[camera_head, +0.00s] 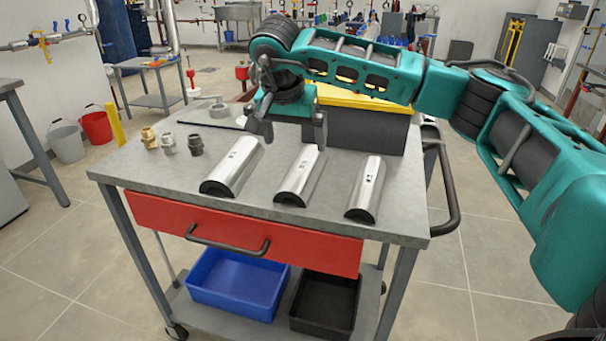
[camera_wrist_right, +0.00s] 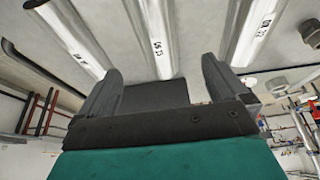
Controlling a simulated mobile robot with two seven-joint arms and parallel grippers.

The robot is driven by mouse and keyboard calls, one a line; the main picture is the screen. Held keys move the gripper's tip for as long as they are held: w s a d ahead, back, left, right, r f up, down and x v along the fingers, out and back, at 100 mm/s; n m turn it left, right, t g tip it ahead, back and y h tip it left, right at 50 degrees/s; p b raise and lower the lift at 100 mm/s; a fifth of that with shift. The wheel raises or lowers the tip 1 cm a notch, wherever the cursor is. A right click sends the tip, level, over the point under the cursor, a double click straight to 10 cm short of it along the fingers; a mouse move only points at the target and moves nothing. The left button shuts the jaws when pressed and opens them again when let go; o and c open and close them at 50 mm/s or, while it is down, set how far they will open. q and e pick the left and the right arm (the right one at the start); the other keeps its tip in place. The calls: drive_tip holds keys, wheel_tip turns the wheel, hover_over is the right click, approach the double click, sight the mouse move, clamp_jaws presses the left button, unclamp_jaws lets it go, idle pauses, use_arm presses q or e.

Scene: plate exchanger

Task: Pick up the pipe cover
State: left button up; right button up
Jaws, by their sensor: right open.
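Three silver half-round pipe covers lie side by side on the grey cart top: a wide left one (camera_head: 232,166), a middle one (camera_head: 301,174) and a narrow right one (camera_head: 367,188). Each has a small dark label on top. My right gripper (camera_head: 291,130) is open and empty, near the far ends of the left and middle covers. In the right wrist view its fingers (camera_wrist_right: 158,82) are spread, with the middle cover (camera_wrist_right: 156,38) showing in line with the gap. The other two covers flank it there. My left gripper is not in view.
Several small fittings (camera_head: 168,143) stand left of the covers on the cart top (camera_head: 150,178). A black case with a yellow lid (camera_head: 362,129) stands behind the right cover. Below are a red drawer (camera_head: 240,230) and blue (camera_head: 238,285) and black (camera_head: 325,305) bins. The cart's front strip is clear.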

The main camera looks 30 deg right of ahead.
sight(302, 166)
drive_tip(key=x, duration=0.5)
drive_tip(key=shift+f, duration=0.1)
drive_tip(key=b+x, duration=0.1)
drive_tip(key=x, duration=0.4)
drive_tip(key=shift+s+d+f, duration=0.15)
drive_tip(key=shift+c, duration=0.4)
drive_tip(key=c, duration=0.9)
